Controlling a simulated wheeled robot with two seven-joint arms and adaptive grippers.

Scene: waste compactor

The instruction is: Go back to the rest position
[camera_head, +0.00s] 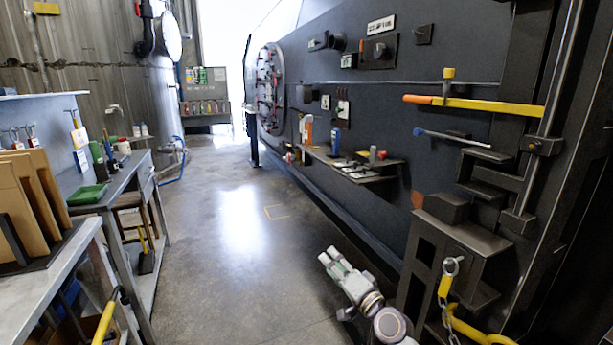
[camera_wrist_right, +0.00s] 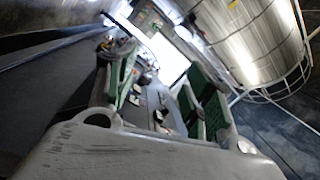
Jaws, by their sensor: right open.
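My right gripper (camera_head: 334,262) is in the lower middle of the head view, over the concrete floor and to the left of the dark machine's base. In the right wrist view its two green-padded fingers (camera_wrist_right: 160,95) stand apart with nothing between them. The gripper is open and touches nothing that I can see. My left gripper is not in the head view.
The dark compactor wall (camera_head: 350,105) runs along the right, with a small shelf (camera_head: 375,178), a yellow-orange lever (camera_head: 480,105) and a chain (camera_head: 446,300) projecting. Workbenches (camera_head: 100,195) stand on the left. The floor aisle (camera_head: 235,240) between them is clear.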

